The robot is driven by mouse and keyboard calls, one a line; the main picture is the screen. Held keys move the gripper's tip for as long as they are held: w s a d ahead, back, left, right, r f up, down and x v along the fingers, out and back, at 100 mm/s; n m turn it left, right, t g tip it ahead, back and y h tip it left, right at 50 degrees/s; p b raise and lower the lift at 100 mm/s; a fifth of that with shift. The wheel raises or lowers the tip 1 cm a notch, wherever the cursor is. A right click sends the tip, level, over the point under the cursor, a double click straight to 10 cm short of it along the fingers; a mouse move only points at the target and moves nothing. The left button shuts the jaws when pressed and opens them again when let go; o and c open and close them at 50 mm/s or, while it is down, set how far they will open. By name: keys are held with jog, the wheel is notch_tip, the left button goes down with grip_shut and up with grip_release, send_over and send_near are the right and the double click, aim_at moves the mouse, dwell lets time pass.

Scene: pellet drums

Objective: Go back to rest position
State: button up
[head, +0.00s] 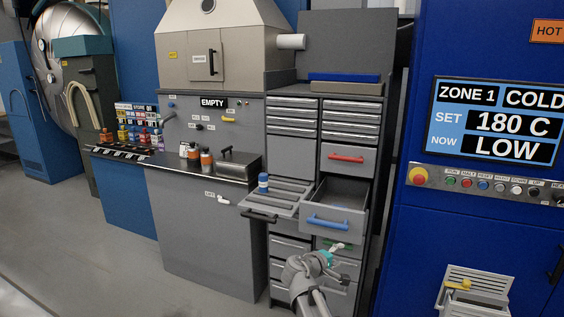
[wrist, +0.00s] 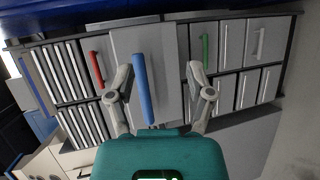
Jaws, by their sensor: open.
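My gripper (head: 326,262) is low in front of the grey drawer cabinet, below the pulled-out drawer (head: 338,195) with the blue handle (head: 328,222). In the wrist view my gripper (wrist: 157,72) has its two fingers spread, with nothing held. The blue handle (wrist: 144,88) shows between the fingers in that picture, nearer the left one. The fingers do not close on it, and the exact gap cannot be told. The drawer looks empty inside, though its floor is only partly seen.
A slatted shelf (head: 290,191) is pulled out left of the drawer, with a blue-and-white bottle (head: 263,183) on it. The red-handled drawer (head: 347,159) is shut. A blue control cabinet (head: 410,240) stands close on the right. The floor (head: 90,240) at left is clear.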

jog(key=s+d+f+m+g+y+p, duration=0.4)
jog(key=s+f+m+g, duration=0.25)
jog(key=s, duration=0.35)
jog(key=s+a+m+g+y+p, duration=0.2)
jog(key=s+a+g+y+p, duration=0.1)
jog(key=s+y, duration=0.4)
jog(key=shift+s+a+g, duration=0.45)
jog(key=shift+s, duration=0.8)
jog(key=shift+f, duration=0.1)
